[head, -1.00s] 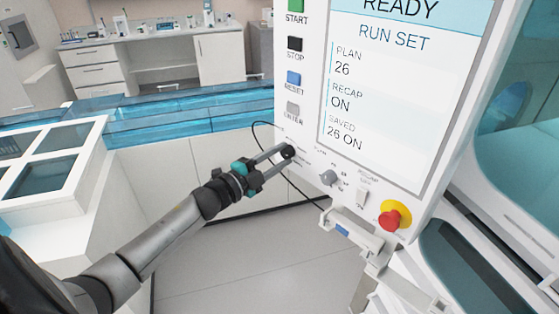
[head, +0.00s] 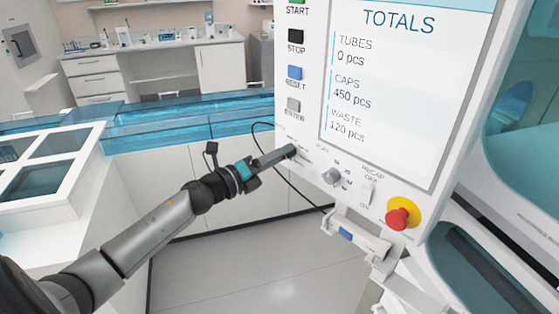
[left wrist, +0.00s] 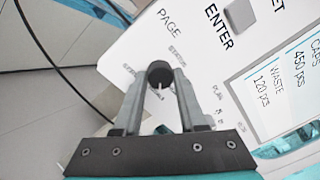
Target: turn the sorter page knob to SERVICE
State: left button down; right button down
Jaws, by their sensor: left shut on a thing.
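The sorter page knob is a small dark round knob (left wrist: 159,72) in the left wrist view, under the word PAGE on the white panel (left wrist: 130,60). A pale pointer mark shows on its lower side; the small labels around it are mostly blurred, though one appears to read STATUS. My left gripper (left wrist: 161,82) is shut on the knob, one finger on each side. In the head view my left gripper (head: 287,153) reaches the panel's lower left and mostly hides the knob. The screen (head: 395,85) reads TOTALS, with tubes, caps and waste counts. My right gripper is out of view.
Right of the page knob are a grey knob (head: 331,176), a RECAP switch (head: 366,190) and a red stop button (head: 398,218) on yellow. START, STOP, RESET and ENTER (head: 293,105) buttons stand above. A dark cable (head: 290,182) hangs behind the gripper.

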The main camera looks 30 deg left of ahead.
pick_arm(q)
jog(key=m+b, duration=0.4)
jog(key=m, duration=0.9)
jog(key=shift+g, duration=0.3)
dwell(0.3)
jog(key=shift+c, duration=2.3)
grip_release()
jog(key=shift+r, duration=0.1)
jog(key=shift+b, duration=0.3)
